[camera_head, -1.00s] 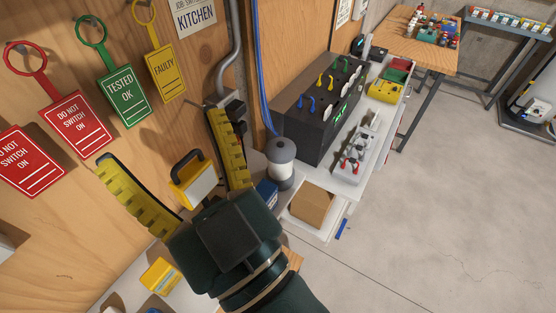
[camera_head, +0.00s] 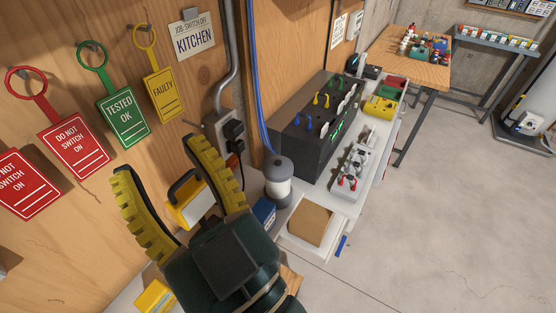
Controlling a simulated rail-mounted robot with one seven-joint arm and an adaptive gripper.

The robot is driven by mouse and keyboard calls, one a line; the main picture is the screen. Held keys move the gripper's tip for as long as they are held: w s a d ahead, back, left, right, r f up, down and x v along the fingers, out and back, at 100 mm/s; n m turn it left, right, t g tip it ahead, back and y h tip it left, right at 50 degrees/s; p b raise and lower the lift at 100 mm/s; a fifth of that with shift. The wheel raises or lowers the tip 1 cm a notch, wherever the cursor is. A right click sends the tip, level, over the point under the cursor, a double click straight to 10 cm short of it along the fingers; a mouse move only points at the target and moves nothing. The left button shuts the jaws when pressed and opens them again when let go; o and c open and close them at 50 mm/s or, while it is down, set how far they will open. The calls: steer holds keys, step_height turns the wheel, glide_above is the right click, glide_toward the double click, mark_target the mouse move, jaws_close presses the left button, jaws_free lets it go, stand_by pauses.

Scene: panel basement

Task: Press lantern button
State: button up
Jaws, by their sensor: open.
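The lantern (camera_head: 279,180), a grey-capped cylinder with a pale middle, stands upright at the back of the white bench. Its button cannot be made out. My gripper (camera_head: 157,158) has two yellow ribbed fingers spread apart, with nothing held between them. The fingers point up and away toward the wooden panel, left of the lantern and apart from it. A yellow work light (camera_head: 188,203) with a dark handle shows between the fingers, partly hidden by my gripper.
A blue box (camera_head: 263,212) and a cardboard box (camera_head: 311,225) stand close to the lantern. A dark test unit (camera_head: 312,130) is behind it. Tags hang on the panel, including a yellow one (camera_head: 161,88). A socket with plugs (camera_head: 233,140) is on the wall. The floor at right is clear.

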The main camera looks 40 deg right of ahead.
jaws_close()
stand_by(1.2)
